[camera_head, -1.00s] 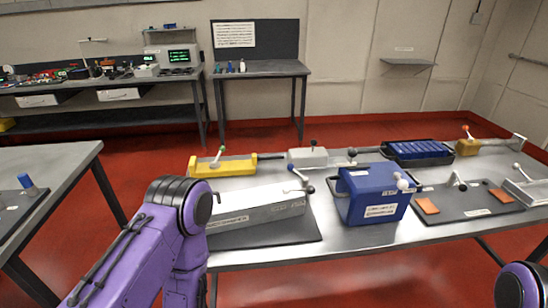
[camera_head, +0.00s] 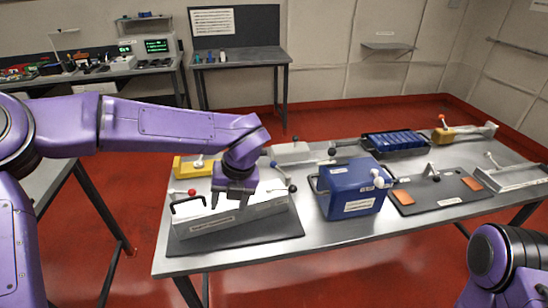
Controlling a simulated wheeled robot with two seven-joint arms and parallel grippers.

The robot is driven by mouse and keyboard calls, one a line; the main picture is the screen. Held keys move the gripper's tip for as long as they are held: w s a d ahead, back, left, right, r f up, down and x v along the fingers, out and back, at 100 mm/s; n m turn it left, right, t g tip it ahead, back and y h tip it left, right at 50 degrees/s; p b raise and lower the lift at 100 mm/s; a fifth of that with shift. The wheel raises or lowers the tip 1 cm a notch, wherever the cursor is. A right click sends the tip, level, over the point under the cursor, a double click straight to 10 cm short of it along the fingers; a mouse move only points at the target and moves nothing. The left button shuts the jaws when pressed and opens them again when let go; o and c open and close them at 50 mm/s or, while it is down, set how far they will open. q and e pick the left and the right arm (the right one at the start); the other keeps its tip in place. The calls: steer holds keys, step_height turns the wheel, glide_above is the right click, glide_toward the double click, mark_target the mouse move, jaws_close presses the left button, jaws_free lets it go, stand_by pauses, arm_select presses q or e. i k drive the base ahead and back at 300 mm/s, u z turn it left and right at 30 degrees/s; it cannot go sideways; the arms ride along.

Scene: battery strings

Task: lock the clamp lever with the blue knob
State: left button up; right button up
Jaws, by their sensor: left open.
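The blue knob (camera_head: 273,164) tops a lever at the right end of a long white box (camera_head: 240,218). The lever stands up and leans left. A black knob (camera_head: 293,188) sits just below it at the same end. My left gripper (camera_head: 229,203) hangs pointing down over the middle of the white box, left of the blue knob and apart from it. It is open and seems empty. A red knob (camera_head: 192,191) and a black handle (camera_head: 187,204) show at the box's left end. My right gripper is out of view.
The box lies on a dark mat (camera_head: 290,228) on the metal table (camera_head: 260,253). A yellow block (camera_head: 185,167) sits behind its left end. More fixtures fill the right side.

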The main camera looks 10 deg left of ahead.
mark_target(273, 164)
steer(key=i, duration=1.4)
